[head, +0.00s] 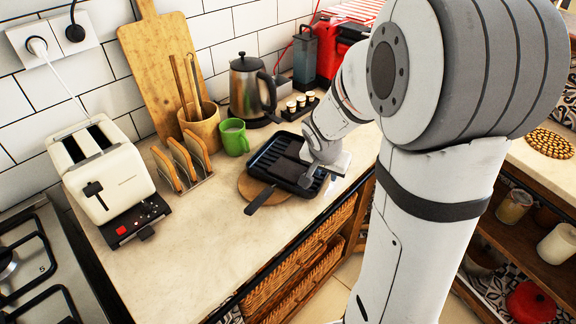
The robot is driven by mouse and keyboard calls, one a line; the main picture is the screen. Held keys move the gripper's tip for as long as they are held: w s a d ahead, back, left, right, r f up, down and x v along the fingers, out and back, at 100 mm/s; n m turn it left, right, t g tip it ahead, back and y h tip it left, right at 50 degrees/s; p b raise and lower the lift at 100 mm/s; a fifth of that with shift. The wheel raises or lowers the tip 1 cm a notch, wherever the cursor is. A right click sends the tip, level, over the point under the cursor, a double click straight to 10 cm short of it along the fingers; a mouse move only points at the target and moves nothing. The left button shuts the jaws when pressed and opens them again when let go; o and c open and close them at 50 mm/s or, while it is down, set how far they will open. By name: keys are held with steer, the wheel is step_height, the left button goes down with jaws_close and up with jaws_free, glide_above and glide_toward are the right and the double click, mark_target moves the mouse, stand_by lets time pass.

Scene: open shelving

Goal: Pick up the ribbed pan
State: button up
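The ribbed pan (268,160) is black and square, with raised ribs inside. It sits on a round wooden board (249,186) on the countertop. Its handle points to the lower left, toward the counter's front edge. My gripper (296,175) is over the right part of the pan, pointing down and left, and covers part of its inside. The dark fingers blend with the black pan, so I cannot tell whether they are open or touch it.
A green mug (234,137), a toast rack (182,165) and a toaster (107,170) stand left of the pan. A kettle (247,88) and a tray of small jars (299,104) stand behind it. The counter front (220,235) is clear.

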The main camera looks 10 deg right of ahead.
steer(key=shift+w+d+f, duration=0.15)
steer(key=shift+w+f, duration=0.05)
steer(key=shift+f, duration=0.5)
steer(key=shift+c, duration=0.3)
jaws_close()
steer(key=shift+r, duration=0.1)
stand_by(0.5)
